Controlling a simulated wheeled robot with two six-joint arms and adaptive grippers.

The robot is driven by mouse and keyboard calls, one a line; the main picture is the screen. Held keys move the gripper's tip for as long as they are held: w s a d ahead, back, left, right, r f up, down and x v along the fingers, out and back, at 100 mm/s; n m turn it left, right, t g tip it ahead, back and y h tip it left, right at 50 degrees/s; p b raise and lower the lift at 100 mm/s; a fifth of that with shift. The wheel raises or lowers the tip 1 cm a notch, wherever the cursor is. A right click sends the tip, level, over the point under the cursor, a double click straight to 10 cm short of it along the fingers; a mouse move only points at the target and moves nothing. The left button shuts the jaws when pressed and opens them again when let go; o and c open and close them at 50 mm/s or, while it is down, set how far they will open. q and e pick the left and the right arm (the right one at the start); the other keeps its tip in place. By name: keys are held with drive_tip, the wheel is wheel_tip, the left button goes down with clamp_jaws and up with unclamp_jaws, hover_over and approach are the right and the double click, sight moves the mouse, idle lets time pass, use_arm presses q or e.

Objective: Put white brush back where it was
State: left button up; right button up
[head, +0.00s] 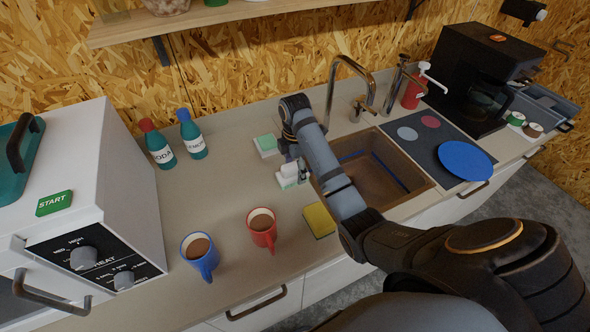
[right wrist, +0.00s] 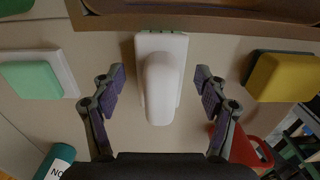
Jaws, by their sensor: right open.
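The white brush (head: 288,171) lies on the counter just left of the sink, partly covered by my right gripper in the head view. In the right wrist view the white brush (right wrist: 160,85) sits between the spread fingers, with a gap on each side. My right gripper (right wrist: 160,78) is open and holds nothing. In the head view the right gripper (head: 296,162) is above the brush, partly hidden by its own arm. My left gripper is not in view.
A green-and-white sponge (head: 266,145) and a yellow sponge (head: 319,220) flank the brush. The sink (head: 408,195) lies to its right. A red mug (head: 262,232), blue mug (head: 200,256) and two bottles (head: 160,150) stand left. Counter between bottles and mugs is clear.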

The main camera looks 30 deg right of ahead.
wheel_tip(320, 180, up, 10)
drive_tip(key=p, duration=0.9)
drive_tip(key=shift+r, duration=0.2)
drive_tip(key=shift+f, duration=0.1)
